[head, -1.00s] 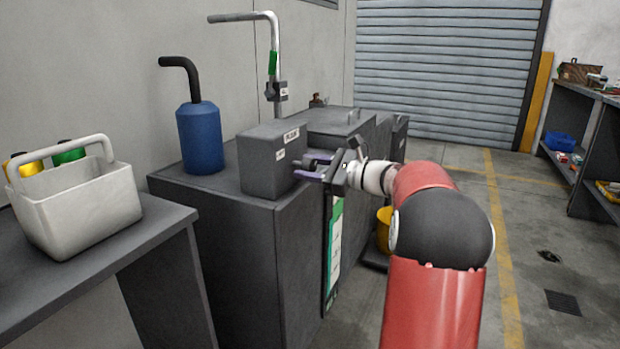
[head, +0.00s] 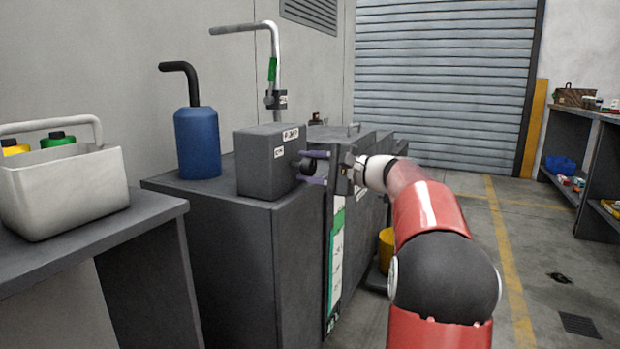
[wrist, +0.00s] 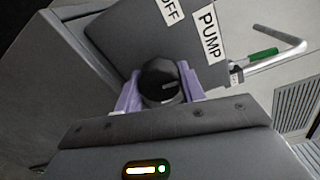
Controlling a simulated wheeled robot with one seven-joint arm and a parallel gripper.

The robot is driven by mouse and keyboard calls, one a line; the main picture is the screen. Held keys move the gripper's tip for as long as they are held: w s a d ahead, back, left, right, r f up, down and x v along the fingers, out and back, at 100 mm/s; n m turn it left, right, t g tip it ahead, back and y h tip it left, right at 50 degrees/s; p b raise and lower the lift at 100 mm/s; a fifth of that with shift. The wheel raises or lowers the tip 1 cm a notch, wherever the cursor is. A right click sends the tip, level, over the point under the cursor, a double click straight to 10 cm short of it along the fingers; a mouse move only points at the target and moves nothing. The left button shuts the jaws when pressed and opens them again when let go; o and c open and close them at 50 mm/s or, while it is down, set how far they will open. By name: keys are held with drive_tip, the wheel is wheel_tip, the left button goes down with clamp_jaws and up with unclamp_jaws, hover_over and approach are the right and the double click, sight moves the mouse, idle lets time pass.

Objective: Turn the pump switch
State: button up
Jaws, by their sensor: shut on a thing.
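The pump switch is a black round knob (head: 306,166) on the right face of a dark grey box (head: 262,168). My gripper (head: 316,167) reaches the knob from the right. Its purple fingers lie on both sides of the knob in the wrist view (wrist: 160,90), shut on it. The lower part of the knob is hidden by my gripper's body.
The box stands on a dark grey cabinet (head: 225,225). A blue canister (head: 198,143) with a black spout stands left of it. A bent metal pipe (head: 277,70) rises behind. A white caddy (head: 65,192) sits at the left. The floor (head: 540,255) at the right is mostly clear.

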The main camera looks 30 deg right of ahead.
drive_tip(key=shift+f+n+b, duration=0.15)
drive_tip(key=shift+n+b, duration=0.25)
drive_tip(key=shift+n, duration=0.1)
idle(0.3)
drive_tip(key=o, duration=1)
drive_tip(key=shift+c, duration=0.2)
drive_tip(key=v, duration=0.7)
drive_tip(key=shift+s+d, duration=0.25)
drive_tip(key=shift+s, duration=0.1)
